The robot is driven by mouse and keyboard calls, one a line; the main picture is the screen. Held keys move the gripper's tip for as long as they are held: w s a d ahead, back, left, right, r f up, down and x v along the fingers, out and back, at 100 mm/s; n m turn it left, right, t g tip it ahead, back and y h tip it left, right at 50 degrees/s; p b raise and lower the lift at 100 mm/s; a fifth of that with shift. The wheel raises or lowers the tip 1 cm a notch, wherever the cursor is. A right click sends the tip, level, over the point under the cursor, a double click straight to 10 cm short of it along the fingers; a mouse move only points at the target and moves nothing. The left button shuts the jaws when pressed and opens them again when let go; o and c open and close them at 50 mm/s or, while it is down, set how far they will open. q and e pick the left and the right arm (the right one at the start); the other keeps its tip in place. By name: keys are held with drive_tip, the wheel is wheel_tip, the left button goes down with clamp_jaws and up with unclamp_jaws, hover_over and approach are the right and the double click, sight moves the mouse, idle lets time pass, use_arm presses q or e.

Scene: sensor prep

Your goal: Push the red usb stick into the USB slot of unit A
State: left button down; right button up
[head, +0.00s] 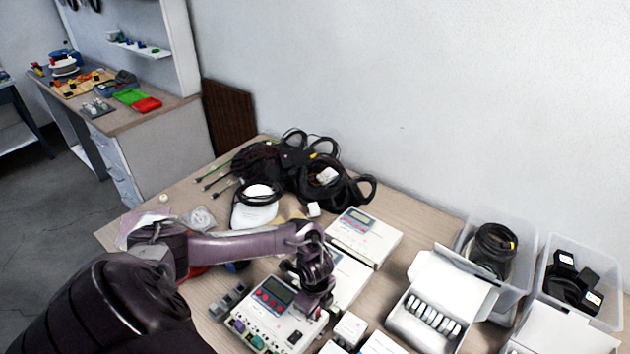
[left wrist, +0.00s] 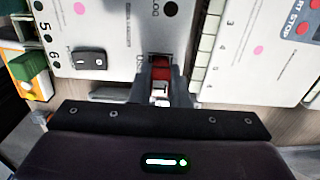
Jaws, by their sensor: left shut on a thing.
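The red usb stick (left wrist: 160,70) is between the fingers of my left gripper in the left wrist view, its far end at the edge of a dark slot marked USB on the white unit. Whether it is inside the slot I cannot tell. My left gripper (left wrist: 160,95) is shut on the stick. In the head view the left gripper (head: 312,303) is over the right side of the front white unit (head: 270,312), which has a display and red buttons; the stick is hidden there. I cannot read which letter the unit bears. My right gripper is not in view.
Other white units (head: 365,235) stand right behind the front one. An open white box with several small items (head: 430,318) is on the right. Clear bins (head: 520,262) hold cables and adapters. Black cables (head: 290,170) lie at the back of the table.

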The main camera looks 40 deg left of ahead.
use_arm(q)
drive_tip(key=shift+f, duration=0.15)
drive_tip(key=c, duration=1.1)
unclamp_jaws()
drive_tip(key=shift+c, duration=0.2)
wheel_tip(320, 180, up, 7)
drive_tip(key=p, duration=0.7)
